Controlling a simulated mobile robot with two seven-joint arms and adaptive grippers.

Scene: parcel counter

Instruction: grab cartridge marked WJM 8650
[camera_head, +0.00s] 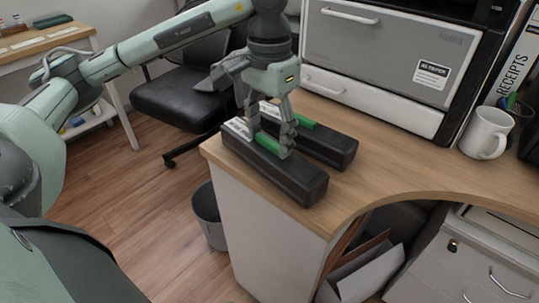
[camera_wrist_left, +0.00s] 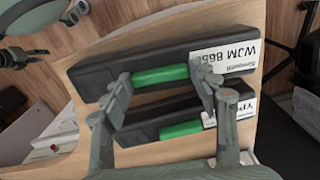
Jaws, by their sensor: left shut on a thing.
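The cartridge marked WJM 8650 (camera_wrist_left: 190,57) is a long black block with a green grip and a white label; its mark shows upside down in the left wrist view. In the head view it is the front cartridge (camera_head: 295,178) at the counter's left end. My left gripper (camera_head: 270,143) comes down over it, and in the left wrist view its fingers (camera_wrist_left: 163,84) are shut at the two ends of the green grip (camera_wrist_left: 160,77). A second black cartridge (camera_head: 338,150) lies beside it, its label partly hidden by a finger.
The cartridges are on a wooden counter (camera_head: 400,180). A grey machine (camera_head: 385,55) stands behind, with a white mug (camera_head: 485,133) and a receipts binder (camera_head: 516,65) at right. A black chair (camera_head: 180,97) and a grey bin (camera_head: 208,215) are left of the counter.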

